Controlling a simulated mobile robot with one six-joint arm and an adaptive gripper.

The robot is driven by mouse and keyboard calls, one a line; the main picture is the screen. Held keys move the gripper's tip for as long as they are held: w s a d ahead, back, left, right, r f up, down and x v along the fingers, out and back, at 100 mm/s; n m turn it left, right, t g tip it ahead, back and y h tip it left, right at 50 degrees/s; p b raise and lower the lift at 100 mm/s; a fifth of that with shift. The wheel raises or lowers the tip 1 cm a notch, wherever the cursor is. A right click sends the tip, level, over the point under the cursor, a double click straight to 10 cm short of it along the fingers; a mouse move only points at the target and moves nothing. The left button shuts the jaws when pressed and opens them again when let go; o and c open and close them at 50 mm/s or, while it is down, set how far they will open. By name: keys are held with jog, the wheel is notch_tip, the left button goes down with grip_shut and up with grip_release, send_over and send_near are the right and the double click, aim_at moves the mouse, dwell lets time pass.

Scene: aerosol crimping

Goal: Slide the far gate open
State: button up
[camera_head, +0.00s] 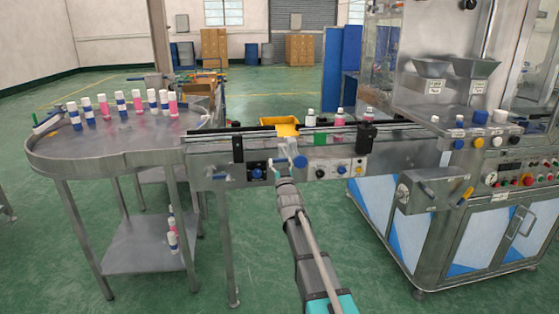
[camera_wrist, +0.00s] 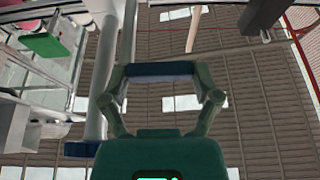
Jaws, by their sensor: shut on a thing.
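My gripper (camera_head: 291,146) reaches up to the near side of the conveyor (camera_head: 225,145), just below a yellow plate (camera_head: 287,130) at its rail. In the wrist view my gripper (camera_wrist: 160,78) has its two fingers closed on the ends of a dark blue bar (camera_wrist: 160,69). I cannot tell whether this bar belongs to a gate. A green block also shows at the upper left of the wrist view (camera_wrist: 45,45), apart from my fingers. Which part is the far gate is not clear.
A round steel table (camera_head: 110,150) with several white, blue and pink bottles stands at the left. The crimping machine (camera_head: 480,190) fills the right. Green floor is free in front.

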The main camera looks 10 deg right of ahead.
jog(key=o, duration=1.1)
jog(key=shift+s, duration=0.1)
jog(key=shift+o, duration=0.2)
